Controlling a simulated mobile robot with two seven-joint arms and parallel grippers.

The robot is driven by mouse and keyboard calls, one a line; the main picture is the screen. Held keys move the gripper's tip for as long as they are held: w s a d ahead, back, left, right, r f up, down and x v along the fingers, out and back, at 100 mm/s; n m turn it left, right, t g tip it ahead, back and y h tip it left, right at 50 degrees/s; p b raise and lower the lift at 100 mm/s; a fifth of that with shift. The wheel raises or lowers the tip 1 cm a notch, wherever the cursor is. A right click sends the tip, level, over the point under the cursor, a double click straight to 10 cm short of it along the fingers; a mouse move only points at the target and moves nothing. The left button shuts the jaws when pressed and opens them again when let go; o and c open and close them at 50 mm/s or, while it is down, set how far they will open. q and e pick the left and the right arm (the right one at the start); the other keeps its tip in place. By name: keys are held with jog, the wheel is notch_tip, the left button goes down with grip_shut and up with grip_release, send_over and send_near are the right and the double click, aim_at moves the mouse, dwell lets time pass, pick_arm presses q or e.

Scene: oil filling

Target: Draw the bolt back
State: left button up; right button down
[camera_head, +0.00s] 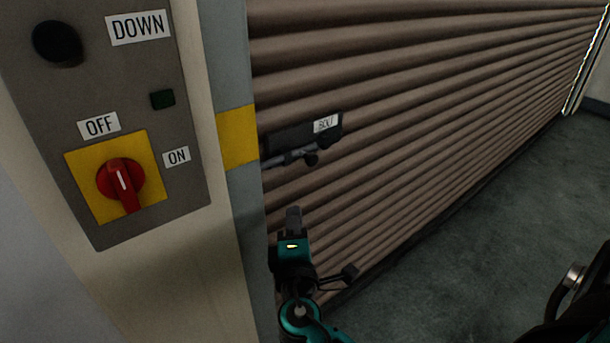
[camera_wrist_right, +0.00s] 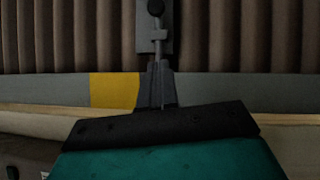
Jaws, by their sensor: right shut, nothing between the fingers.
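The bolt (camera_head: 295,157) is a dark rod with a round knob, mounted below a dark plate (camera_head: 290,137) labelled BOLT on the brown roller shutter. Its rod points left toward the yellow-banded door post. My right gripper (camera_head: 293,212) is teal and black, with its fingers shut and empty. It is below the bolt in the head view, with a visible gap between them. In the right wrist view the shut fingertips (camera_wrist_right: 157,66) point up the picture, in line with the bolt's rod (camera_wrist_right: 160,45) and knob (camera_wrist_right: 156,8). My left gripper is not in view.
The post (camera_head: 238,136) stands just left of the bolt. Left of it, a grey control panel (camera_head: 115,75) carries DOWN, OFF and ON labels and a red rotary switch (camera_head: 121,182) on a yellow plate. The shutter (camera_head: 430,100) runs right, and bare floor (camera_head: 480,230) lies before it.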

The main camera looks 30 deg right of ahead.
jog(key=p, duration=0.2)
send_near(307, 164)
jog(key=w+a, duration=0.1)
jog(key=w, duration=0.3)
jog(key=d, duration=0.1)
jog(key=w+d, duration=0.1)
jog(key=d, duration=0.1)
jog(key=shift+w+d+r, duration=0.35)
jog(key=shift+w, duration=0.05)
jog(key=shift+d+f, duration=0.1)
jog(key=shift+d, duration=0.3)
jog(key=d+b, duration=0.1)
jog(key=d, duration=0.3)
jog(key=shift+w+d, duration=0.15)
jog(key=shift+w, duration=0.05)
jog(key=shift+r, duration=0.2)
